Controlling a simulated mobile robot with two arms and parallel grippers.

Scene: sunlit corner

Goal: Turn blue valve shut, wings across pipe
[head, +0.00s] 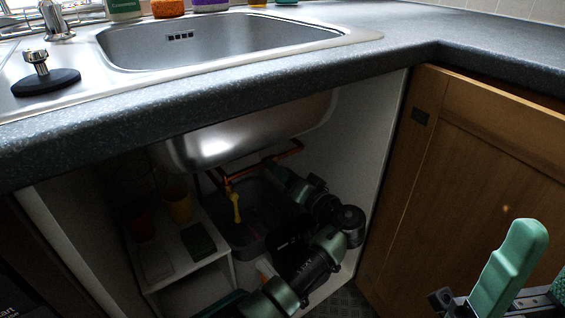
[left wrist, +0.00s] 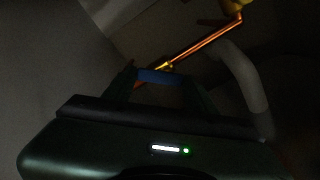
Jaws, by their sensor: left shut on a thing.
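The blue valve (left wrist: 160,76) shows in the left wrist view as a short blue bar between my left gripper's fingers (left wrist: 158,84). The gripper is shut on it. A copper pipe (left wrist: 205,43) runs diagonally behind it. The blue bar looks slanted to the pipe; I cannot tell the exact angle. In the head view my left gripper (head: 272,170) reaches under the sink to the copper pipe (head: 286,154), and it hides the valve there. My right gripper (head: 543,268) is at the lower right, partly cut off, with its fingers apart and empty.
A yellow fitting (head: 236,207) hangs from the pipework. A grey bin (head: 228,232) stands below. The sink bowl (head: 230,142) hangs above; a wooden door (head: 490,175) is at right.

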